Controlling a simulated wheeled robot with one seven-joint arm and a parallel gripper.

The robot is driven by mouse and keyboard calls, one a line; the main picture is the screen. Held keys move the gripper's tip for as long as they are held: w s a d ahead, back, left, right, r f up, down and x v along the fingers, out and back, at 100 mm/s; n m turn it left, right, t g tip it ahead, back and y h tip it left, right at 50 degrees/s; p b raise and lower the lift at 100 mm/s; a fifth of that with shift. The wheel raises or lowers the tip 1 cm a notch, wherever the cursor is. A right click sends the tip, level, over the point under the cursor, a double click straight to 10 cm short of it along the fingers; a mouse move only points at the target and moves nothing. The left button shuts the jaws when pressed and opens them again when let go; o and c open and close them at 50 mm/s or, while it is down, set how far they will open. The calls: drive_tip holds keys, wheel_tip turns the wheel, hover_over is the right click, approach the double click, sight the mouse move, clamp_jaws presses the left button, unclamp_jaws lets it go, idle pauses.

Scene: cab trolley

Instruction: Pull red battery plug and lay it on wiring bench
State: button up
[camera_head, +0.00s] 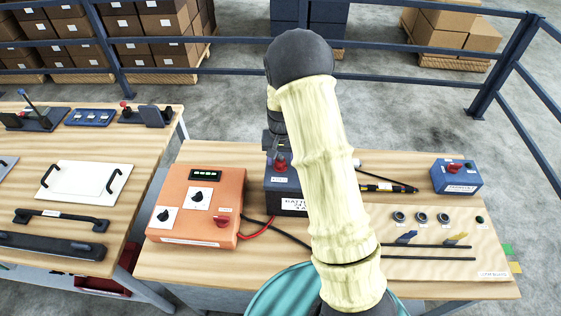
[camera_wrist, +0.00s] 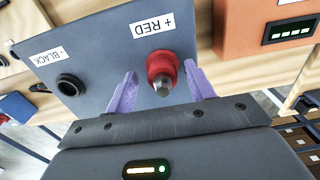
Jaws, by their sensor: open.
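The red battery plug (camera_wrist: 163,72) sits at the "+ RED" label on the grey-blue battery box (camera_wrist: 105,50) in the wrist view. In the head view the red plug (camera_head: 280,163) stands on top of the dark battery box (camera_head: 284,187). My gripper (camera_wrist: 160,88) is open, with its purple fingers on either side of the plug, apart from it. In the head view my arm hides the gripper's fingers in part. The wiring bench (camera_head: 200,275) is the wooden table under the battery box.
An orange charger box (camera_head: 197,207) stands left of the battery, with red and black cables between. A panel with knobs (camera_head: 440,235) and a blue box (camera_head: 457,175) lie to the right. Bare wood shows at the front left.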

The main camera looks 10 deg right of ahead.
sight(280, 155)
drive_tip(key=shift+a, duration=0.15)
drive_tip(key=shift+c, duration=0.4)
drive_tip(key=shift+w, duration=0.1)
clamp_jaws()
drive_tip(key=shift+r+p, duration=2.05)
drive_tip(key=shift+r, duration=1)
